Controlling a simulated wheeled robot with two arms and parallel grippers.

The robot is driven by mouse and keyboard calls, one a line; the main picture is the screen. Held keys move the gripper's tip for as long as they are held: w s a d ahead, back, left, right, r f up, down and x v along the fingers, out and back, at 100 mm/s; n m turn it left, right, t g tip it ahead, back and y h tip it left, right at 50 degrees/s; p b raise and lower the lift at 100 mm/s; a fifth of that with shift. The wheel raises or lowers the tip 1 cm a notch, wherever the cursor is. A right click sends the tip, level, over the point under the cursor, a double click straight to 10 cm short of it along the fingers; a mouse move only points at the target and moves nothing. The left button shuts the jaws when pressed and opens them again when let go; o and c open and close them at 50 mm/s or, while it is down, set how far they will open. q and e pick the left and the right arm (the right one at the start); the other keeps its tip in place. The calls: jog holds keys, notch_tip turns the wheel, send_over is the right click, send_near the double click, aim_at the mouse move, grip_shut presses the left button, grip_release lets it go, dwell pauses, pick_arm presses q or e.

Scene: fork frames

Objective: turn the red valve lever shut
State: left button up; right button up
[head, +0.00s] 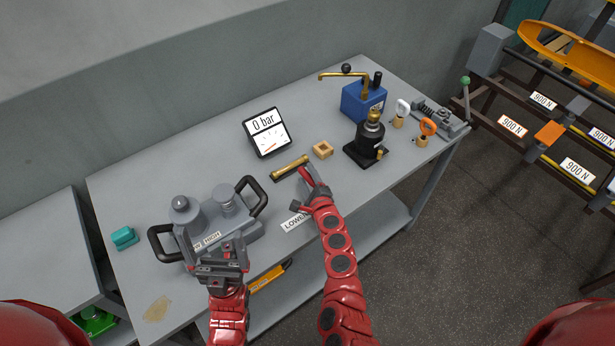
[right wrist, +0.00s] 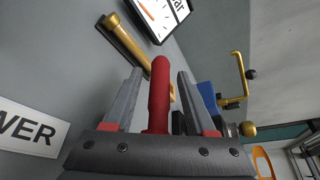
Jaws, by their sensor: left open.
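The red valve lever (head: 306,175) is at the right end of a brass pipe piece (head: 290,167) on the bench. In the right wrist view the lever (right wrist: 159,90) points away from the camera, between the two fingers of my right gripper (right wrist: 158,95). A gap shows on each side of it, so the fingers look open around it. The brass piece (right wrist: 130,45) lies left of the lever there. In the head view my right gripper (head: 312,185) partly hides the lever's base. My left gripper (head: 221,258) is open and empty, in front of the grey two-handled unit.
The grey unit (head: 224,200) has black handles and a HIGH label. A gauge (head: 267,132) reads 0 bar. A wooden block (head: 323,150), a black jack (head: 368,142) and a blue pump (head: 362,102) stand to the right.

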grip_shut()
dwell(1.2)
